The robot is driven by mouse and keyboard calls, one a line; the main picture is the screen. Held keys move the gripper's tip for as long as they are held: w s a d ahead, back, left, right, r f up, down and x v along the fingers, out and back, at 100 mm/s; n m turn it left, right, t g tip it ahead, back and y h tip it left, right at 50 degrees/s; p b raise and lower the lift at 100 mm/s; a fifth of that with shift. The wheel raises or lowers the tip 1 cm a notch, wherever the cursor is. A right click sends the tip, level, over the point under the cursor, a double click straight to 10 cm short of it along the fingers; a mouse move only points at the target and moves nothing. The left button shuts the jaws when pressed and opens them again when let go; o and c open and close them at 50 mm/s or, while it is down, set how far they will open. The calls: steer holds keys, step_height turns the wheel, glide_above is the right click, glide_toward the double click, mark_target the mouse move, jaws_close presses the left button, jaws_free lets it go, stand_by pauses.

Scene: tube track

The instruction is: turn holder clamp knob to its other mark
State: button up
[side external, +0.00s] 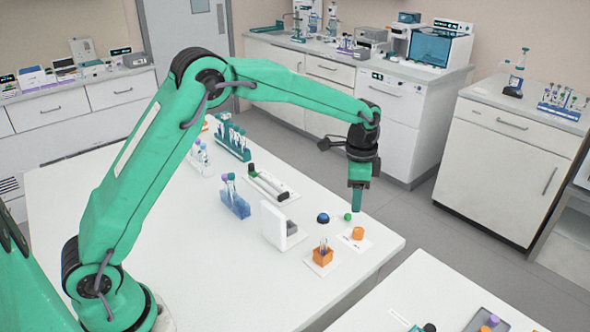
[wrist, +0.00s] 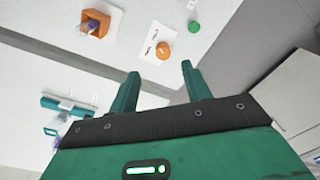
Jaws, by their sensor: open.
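An orange round knob (side external: 358,233) sits on a white plate near the right edge of the table. In the wrist view the knob (wrist: 163,51) lies ahead of my fingers, with small dark marks on the plate (wrist: 152,36) beside it. An orange holder (side external: 322,257) with a tube in it stands to the left on its own white plate; it also shows in the wrist view (wrist: 92,22). My gripper (side external: 357,208) points down above the table, close to the knob and apart from it. In the wrist view my gripper (wrist: 159,82) is open with nothing between its fingers.
A green round piece (side external: 348,217) and a blue dome button (side external: 323,218) are near the knob. A white upright block (side external: 275,225) stands left of them. Tube racks (side external: 234,200) are farther left. The table's right edge is close to the knob.

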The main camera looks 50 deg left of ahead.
mark_target(358, 230)
steer(key=shift+w+d+f+m, duration=0.15)
steer(key=shift+w+f, duration=0.1)
steer(key=shift+f, duration=0.3)
steer(key=shift+w+d+f+m, duration=0.1)
steer(key=shift+w+d+f, duration=0.15)
steer(key=shift+f, duration=0.3)
steer(key=shift+w+d+f+m, duration=0.15)
steer(key=shift+w+f, duration=0.1)
steer(key=shift+f, duration=0.3)
steer(key=shift+a+f, duration=0.1)
steer(key=shift+f, duration=3.8)
steer(key=c, duration=1)
